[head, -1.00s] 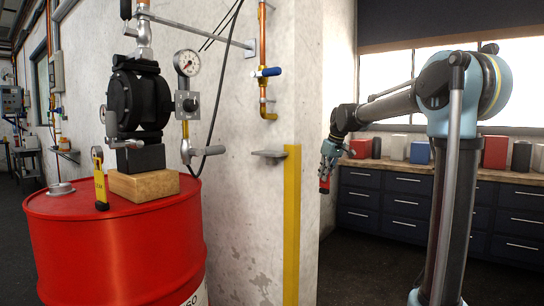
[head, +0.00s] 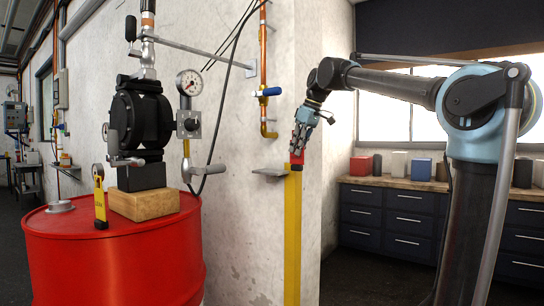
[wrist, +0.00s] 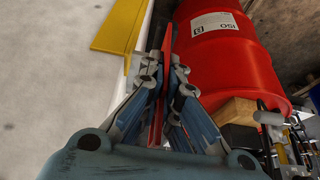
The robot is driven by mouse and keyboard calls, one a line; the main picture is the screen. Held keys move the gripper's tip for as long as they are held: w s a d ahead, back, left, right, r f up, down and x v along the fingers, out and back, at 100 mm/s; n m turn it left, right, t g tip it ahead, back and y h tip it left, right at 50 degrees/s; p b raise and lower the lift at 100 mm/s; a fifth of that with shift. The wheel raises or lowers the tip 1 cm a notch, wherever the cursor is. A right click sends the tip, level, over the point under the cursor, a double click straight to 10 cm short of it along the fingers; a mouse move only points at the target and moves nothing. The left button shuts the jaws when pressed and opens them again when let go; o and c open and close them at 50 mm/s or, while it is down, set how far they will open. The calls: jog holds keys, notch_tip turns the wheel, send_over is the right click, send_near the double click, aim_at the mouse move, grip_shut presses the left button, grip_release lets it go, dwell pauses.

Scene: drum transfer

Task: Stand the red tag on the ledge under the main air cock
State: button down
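My gripper (head: 301,140) is shut on the red tag (head: 296,158), which hangs upright below the fingertips in the head view. In the wrist view the tag (wrist: 167,40) stands edge-on between the fingers (wrist: 165,70). The main air cock (head: 267,92), with a blue lever on a copper pipe, is above the ledge. The ledge cannot be made out in the wrist view.
A red drum (head: 115,255) stands at left, with a black pump (head: 140,120), wooden block (head: 143,204) and yellow tool (head: 100,200) on top. A pressure gauge (head: 189,82) is above. The wall corner carries a yellow strip (head: 292,240). A workbench (head: 400,184) is behind.

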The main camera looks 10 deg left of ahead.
jog(key=w+a, duration=0.1)
jog(key=a, duration=0.2)
jog(key=w+a, duration=0.2)
jog(key=a, duration=0.2)
jog(key=w+a, duration=0.1)
jog(key=a, duration=0.3)
jog(key=shift+w+a, duration=0.15)
jog(key=shift+w, duration=0.15)
jog(key=shift+w+a+f, duration=0.1)
jog(key=shift+a+f, duration=0.05)
jog(key=shift+a, duration=0.15)
jog(key=shift+f, duration=0.2)
jog(key=c, duration=1.8)
grip_release()
jog(key=shift+d, duration=0.1)
jog(key=v, duration=1.2)
